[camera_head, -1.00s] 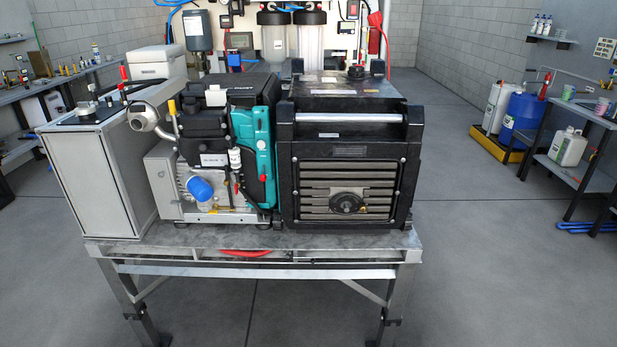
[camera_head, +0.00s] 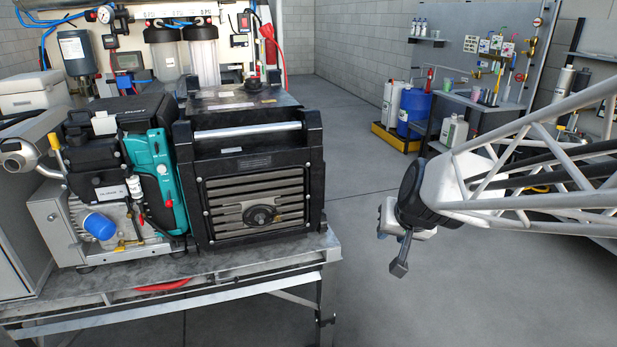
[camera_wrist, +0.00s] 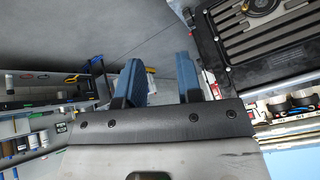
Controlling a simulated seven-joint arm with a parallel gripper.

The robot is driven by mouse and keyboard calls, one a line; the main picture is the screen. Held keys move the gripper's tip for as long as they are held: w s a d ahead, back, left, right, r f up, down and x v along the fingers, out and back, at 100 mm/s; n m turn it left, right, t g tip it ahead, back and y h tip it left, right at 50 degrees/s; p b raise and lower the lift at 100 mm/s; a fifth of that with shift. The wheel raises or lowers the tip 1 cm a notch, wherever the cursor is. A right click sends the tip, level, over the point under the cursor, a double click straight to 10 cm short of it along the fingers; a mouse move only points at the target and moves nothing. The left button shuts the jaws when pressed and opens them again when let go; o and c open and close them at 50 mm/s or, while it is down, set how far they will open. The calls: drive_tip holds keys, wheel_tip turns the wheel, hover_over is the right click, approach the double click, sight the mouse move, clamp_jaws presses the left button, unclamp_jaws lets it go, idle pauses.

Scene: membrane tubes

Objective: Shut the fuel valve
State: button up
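The black generator (camera_head: 250,195) stands on the metal bench, its slatted front facing me. A round dark knob (camera_head: 262,215) sits low on that front, with a small yellowish part beside it. The teal-panelled engine unit (camera_head: 160,180) to its left carries a small red part (camera_head: 164,197) and a blue cap (camera_head: 98,226). I cannot tell for sure which fitting is the fuel valve. My gripper (camera_head: 389,246) is right of the bench, over the floor, apart from the generator. In the wrist view its two blue fingers (camera_wrist: 158,68) are spread, with nothing between them.
The metal bench (camera_head: 280,262) ends just right of the generator. Open floor (camera_head: 350,190) lies between the bench and my gripper. The generator's slatted face (camera_wrist: 262,25) shows upper right in the wrist view.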

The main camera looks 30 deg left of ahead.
drive_tip(key=a+f+n+t+y, duration=0.1)
drive_tip(key=a+f, duration=0.2)
drive_tip(key=a, duration=1)
drive_tip(key=a+f+n+t+y, duration=0.1)
drive_tip(key=a+f, duration=0.3)
drive_tip(key=a, duration=0.9)
drive_tip(key=a+f+n+t+y, duration=0.1)
drive_tip(key=a+f+y, duration=0.15)
drive_tip(key=a, duration=1.15)
drive_tip(key=n+t+y, duration=0.2)
drive_tip(key=t+y, duration=0.2)
drive_tip(key=t, duration=0.1)
approach(141, 221)
drive_tip(key=shift+x, duration=1.1)
drive_tip(key=shift+r, duration=0.1)
drive_tip(key=shift+a, duration=0.1)
drive_tip(key=shift+x, duration=3.8)
